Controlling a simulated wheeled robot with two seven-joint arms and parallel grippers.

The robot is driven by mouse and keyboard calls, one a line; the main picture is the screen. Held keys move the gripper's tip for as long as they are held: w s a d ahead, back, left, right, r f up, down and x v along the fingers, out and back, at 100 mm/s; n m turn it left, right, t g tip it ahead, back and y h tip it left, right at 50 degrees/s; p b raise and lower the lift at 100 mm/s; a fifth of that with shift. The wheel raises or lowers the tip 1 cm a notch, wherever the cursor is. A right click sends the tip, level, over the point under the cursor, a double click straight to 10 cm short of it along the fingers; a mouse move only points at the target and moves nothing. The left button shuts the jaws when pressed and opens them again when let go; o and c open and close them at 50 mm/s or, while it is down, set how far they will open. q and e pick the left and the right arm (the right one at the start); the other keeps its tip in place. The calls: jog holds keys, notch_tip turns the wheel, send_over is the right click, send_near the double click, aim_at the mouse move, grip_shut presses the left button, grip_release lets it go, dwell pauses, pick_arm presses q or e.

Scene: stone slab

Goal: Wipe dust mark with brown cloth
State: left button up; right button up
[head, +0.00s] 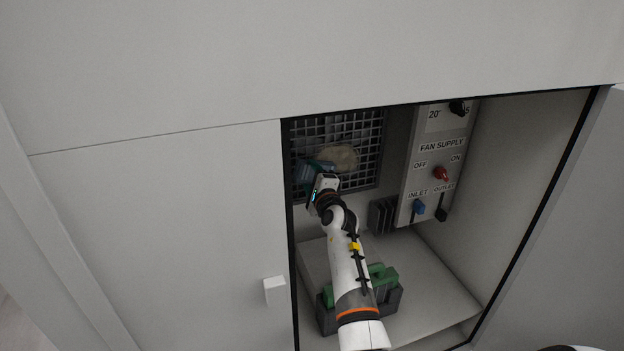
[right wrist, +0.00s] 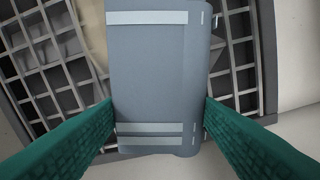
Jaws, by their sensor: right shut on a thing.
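A pale beige dust mark (head: 343,156) shows on the dark grille at the back of an open cabinet; part of it also shows in the right wrist view (right wrist: 92,28). My right gripper (head: 313,174) is inside the cabinet in front of the grille, at the mark's left. Its green fingers are shut on a folded blue-grey cloth (right wrist: 155,65) with pale stripes, which looks grey-blue, not brown. The cloth covers part of the grille and mark in the wrist view; whether it touches them I cannot tell. My left gripper is not in view.
A control panel (head: 432,165) with switches stands right of the grille (head: 366,178). A dark finned block (head: 382,215) sits below it. A dark grey holder (head: 328,320) with green parts stands on the cabinet floor beneath my arm. The left door panel (head: 160,230) borders the opening.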

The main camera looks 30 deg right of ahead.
jog(key=shift+b+x, duration=0.3)
jog(key=shift+x, duration=0.45)
